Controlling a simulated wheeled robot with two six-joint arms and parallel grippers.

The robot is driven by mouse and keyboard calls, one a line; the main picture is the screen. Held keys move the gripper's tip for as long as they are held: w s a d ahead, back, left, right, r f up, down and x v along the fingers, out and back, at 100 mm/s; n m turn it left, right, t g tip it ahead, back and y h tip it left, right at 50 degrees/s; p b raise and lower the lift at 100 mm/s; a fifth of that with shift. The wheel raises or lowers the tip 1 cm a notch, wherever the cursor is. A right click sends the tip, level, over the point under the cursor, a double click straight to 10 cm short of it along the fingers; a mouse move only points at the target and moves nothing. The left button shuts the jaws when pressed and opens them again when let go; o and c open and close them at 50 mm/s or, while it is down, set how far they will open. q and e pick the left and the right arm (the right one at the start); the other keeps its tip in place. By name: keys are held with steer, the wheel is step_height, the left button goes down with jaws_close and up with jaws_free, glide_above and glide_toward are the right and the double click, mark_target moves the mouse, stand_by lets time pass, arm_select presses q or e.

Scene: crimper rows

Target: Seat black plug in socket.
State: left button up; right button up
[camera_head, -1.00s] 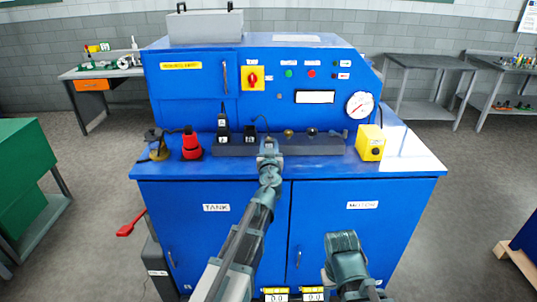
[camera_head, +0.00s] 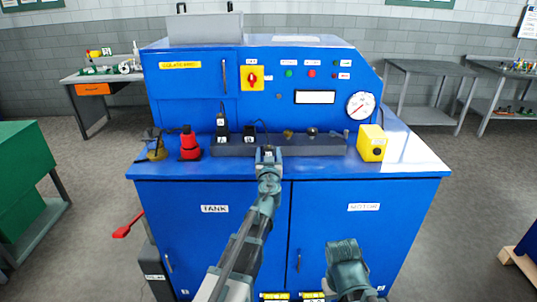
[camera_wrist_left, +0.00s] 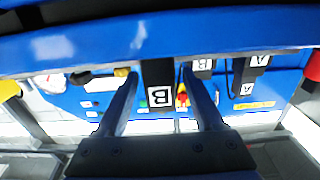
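A tall black block with an "A" label (camera_head: 221,122) and a shorter black one with a cord (camera_head: 249,133) stand at the strip's left part. Of my right arm only a link shows low in the head view; its fingers are not visible.
A red-topped piece (camera_head: 190,145) and a dark and brass piece (camera_head: 156,147) stand left of the strip. A yellow box (camera_head: 372,144) stands at the right. The bench front edge is clear.

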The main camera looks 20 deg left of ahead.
arm_select(q)
steer(key=shift+r, duration=0.15)
steer(key=v, duration=1.2)
